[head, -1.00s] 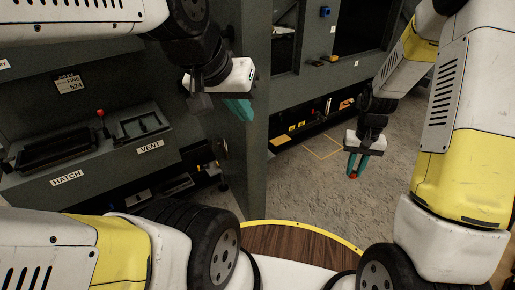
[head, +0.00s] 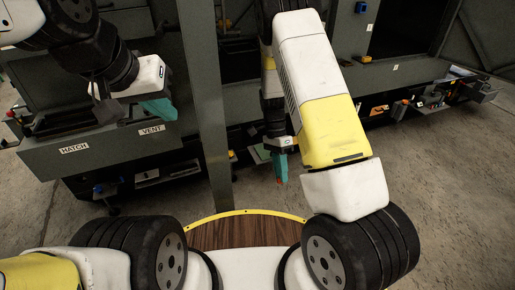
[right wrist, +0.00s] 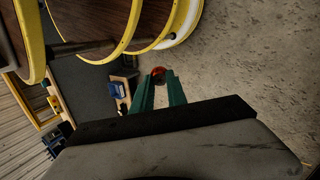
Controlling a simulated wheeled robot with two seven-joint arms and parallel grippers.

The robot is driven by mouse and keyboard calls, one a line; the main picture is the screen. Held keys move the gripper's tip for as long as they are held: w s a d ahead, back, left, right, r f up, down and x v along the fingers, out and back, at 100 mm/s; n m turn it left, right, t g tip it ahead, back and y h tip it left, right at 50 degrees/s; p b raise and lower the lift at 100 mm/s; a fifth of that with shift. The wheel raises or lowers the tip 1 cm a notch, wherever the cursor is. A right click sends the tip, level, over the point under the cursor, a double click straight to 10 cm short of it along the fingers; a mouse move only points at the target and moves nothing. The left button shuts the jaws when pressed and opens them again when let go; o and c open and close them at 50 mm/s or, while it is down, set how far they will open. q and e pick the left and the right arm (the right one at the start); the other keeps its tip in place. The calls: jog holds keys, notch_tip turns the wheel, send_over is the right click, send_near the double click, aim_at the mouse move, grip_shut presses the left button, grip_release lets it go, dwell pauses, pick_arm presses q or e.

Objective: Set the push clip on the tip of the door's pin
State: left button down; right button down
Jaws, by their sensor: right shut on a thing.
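The small red push clip (right wrist: 158,72) is between the fingertips of my right gripper (right wrist: 160,84), which is shut on it. In the head view the right gripper (head: 281,166) points down, with a red bit of the clip (head: 279,181) at its tips. It hangs above the floor, right of a tall grey upright panel (head: 205,100), seemingly the door seen nearly edge-on. I cannot make out the pin. My left gripper (head: 157,109) is left of the panel, above the counter; its teal fingers overlap, so its opening is unclear.
A grey counter (head: 110,150) labelled HATCH and VENT stands at left. Behind my right arm runs a long bench (head: 420,65) with loose items. Open concrete floor (head: 440,150) lies at right. The right wrist view shows yellow-rimmed round wooden decks (right wrist: 95,20) at upper left.

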jog(key=w+a+f+m+t+y, duration=0.1)
jog(key=w+a+m+y, duration=0.1)
jog(key=m+y, duration=0.7)
jog(key=w+a+f+m+t+y, duration=0.1)
jog(key=w+a+m+t+y, duration=0.1)
jog(key=m+y, duration=0.7)
jog(key=shift+w+a+m+y, duration=0.3)
jog(key=shift+w+a+y, duration=0.2)
jog(key=shift+w+a, duration=0.5)
jog(key=shift+s+a, duration=0.1)
jog(key=shift+s, duration=0.05)
jog(key=shift+s+a, duration=0.15)
jog(key=shift+a, duration=1.25)
jog(key=shift+s+a, duration=0.15)
jog(key=shift+a, duration=1.25)
jog(key=shift+s+a, duration=0.15)
jog(key=shift+a, duration=0.75)
